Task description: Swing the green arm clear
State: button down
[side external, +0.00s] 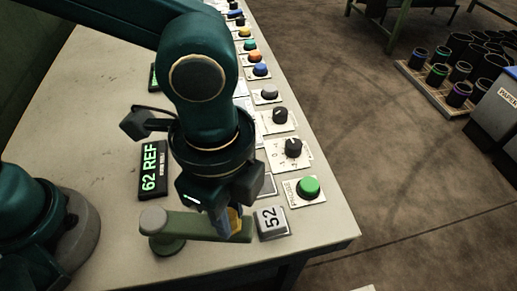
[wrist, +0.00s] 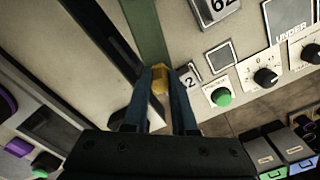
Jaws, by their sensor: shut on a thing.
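The green arm (side external: 190,225) is a flat muted-green bar near the front edge of the bench, in the side view. My gripper (side external: 233,228) is over the right end, fingers pointing down, shut on a yellow piece (side external: 236,217) there. In the wrist view the green bar (wrist: 148,35) runs up from the yellow piece (wrist: 160,80), which is between my fingertips (wrist: 160,74). Part of the bar is hidden by my gripper.
A green button (side external: 308,188) and dark knobs (side external: 292,147) line the bench's right side. A 62 REF display (side external: 153,168) stands behind the bar. The bench top (side external: 85,110) is mostly bare at left. Bins and sleeves (side external: 460,70) are off the bench at right.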

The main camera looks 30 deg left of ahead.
jog(key=shift+s+d+r+m, duration=0.1)
jog(key=shift+s+d+m, duration=0.2)
jog(key=shift+s+m, duration=0.35)
jog(key=c, duration=0.7)
grip_release()
jog(key=shift+r, duration=2.55)
jog(key=shift+w, duration=0.1)
